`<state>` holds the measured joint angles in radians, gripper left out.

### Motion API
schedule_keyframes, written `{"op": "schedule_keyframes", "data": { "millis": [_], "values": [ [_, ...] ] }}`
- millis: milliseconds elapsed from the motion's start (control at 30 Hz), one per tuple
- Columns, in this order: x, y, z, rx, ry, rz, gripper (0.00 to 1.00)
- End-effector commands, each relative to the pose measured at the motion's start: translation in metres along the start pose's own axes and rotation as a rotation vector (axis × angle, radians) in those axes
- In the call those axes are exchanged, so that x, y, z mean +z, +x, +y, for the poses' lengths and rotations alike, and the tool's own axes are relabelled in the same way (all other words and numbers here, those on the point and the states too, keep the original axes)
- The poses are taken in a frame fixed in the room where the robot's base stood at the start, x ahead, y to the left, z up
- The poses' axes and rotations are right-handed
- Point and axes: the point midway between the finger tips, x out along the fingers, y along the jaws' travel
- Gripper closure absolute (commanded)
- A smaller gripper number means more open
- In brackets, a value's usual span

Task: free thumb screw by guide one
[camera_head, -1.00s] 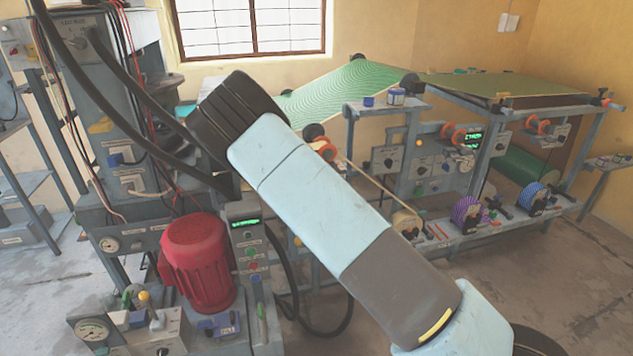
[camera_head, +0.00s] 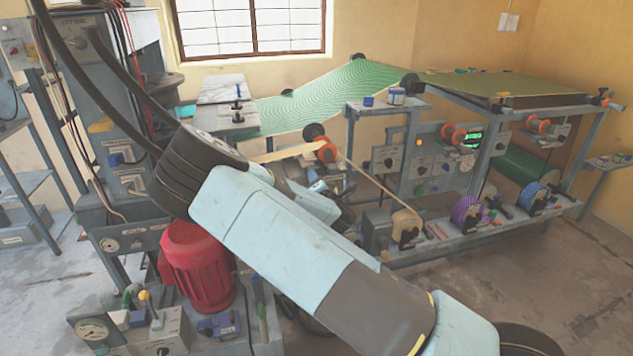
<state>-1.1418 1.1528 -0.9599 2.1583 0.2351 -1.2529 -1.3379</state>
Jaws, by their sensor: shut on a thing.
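My arm crosses the middle of the view from the lower right up to a dark elbow at the left. Behind it my forearm folds back to the right, with light blue and dark wrist parts showing below the orange roller. My fingertips are hidden behind my own arm, and what they hold cannot be seen. I cannot make out the thumb screw or guide one. An orange roller end (camera_head: 326,151) with a cream strip (camera_head: 285,151) over it shows just above my wrist.
A red motor (camera_head: 197,268) and a lever box (camera_head: 160,330) stand at the lower left. A green web (camera_head: 350,97) runs across the back. A cream spool (camera_head: 406,226) and a purple spool (camera_head: 466,213) sit on the right shelf. Open floor lies at the right front.

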Motion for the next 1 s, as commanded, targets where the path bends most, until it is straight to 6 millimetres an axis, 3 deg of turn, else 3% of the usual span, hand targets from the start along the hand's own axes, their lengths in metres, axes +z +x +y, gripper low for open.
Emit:
{"op": "schedule_keyframes", "data": {
  "millis": [500,1000],
  "values": [
    [-0.0045,-0.0019,-0.0052,-0.008,-0.325,0.011,0.9],
    [-0.0033,-0.0018,-0.0059,-0.01,-0.378,0.009,0.9]
  ]
}}
